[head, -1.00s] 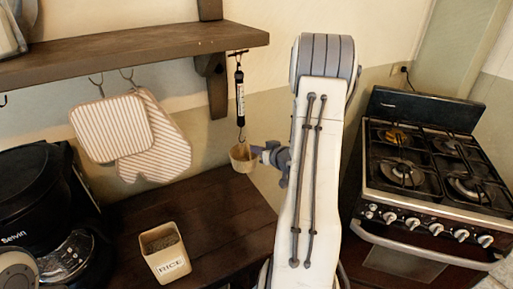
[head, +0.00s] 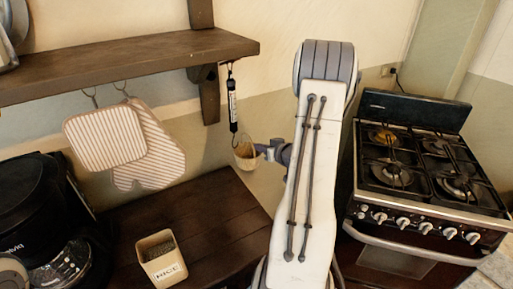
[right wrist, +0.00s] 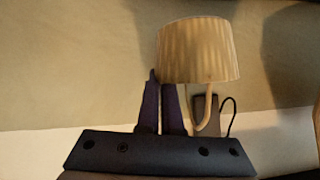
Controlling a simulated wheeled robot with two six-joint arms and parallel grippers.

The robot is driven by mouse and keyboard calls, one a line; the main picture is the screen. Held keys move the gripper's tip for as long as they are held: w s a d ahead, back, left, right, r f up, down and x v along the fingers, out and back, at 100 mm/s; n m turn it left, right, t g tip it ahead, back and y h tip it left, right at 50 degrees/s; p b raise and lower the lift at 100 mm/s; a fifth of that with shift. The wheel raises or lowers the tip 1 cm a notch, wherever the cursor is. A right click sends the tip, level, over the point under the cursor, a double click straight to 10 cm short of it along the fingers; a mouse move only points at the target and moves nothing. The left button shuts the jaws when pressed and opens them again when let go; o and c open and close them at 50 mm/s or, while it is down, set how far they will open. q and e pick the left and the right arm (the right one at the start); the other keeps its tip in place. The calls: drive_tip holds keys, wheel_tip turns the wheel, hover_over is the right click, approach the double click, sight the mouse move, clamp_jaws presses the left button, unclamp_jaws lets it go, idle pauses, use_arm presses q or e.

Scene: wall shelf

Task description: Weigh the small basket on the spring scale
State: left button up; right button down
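The small basket (head: 245,155) is pale and woven, at the lower end of the spring scale (head: 232,105). The scale is dark and hangs from under the wooden shelf, tilted slightly. In the right wrist view the basket (right wrist: 200,50) appears upside down, with a pale curved handle at its rim. My right gripper (right wrist: 161,78) has its two dark fingers close together at the basket's edge, one outside and one going behind the rim; it looks shut on the rim. It also shows in the head view (head: 262,149). I cannot tell whether the handle sits on the scale's hook. My left gripper is not in view.
The wooden shelf (head: 130,62) runs above. Striped oven mitts (head: 105,137) hang under it. A rice container (head: 161,262) stands on the dark counter (head: 205,215). A black coffee maker (head: 35,205) is at left and a stove (head: 420,165) at right. The counter's middle is clear.

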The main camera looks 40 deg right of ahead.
drive_tip(key=shift+s+d+p, duration=0.2)
drive_tip(key=shift+d+p, duration=0.05)
drive_tip(key=shift+d, duration=0.45)
drive_tip(key=shift+s+d+p, duration=0.15)
drive_tip(key=shift+d+p, duration=0.05)
drive_tip(key=shift+d, duration=0.5)
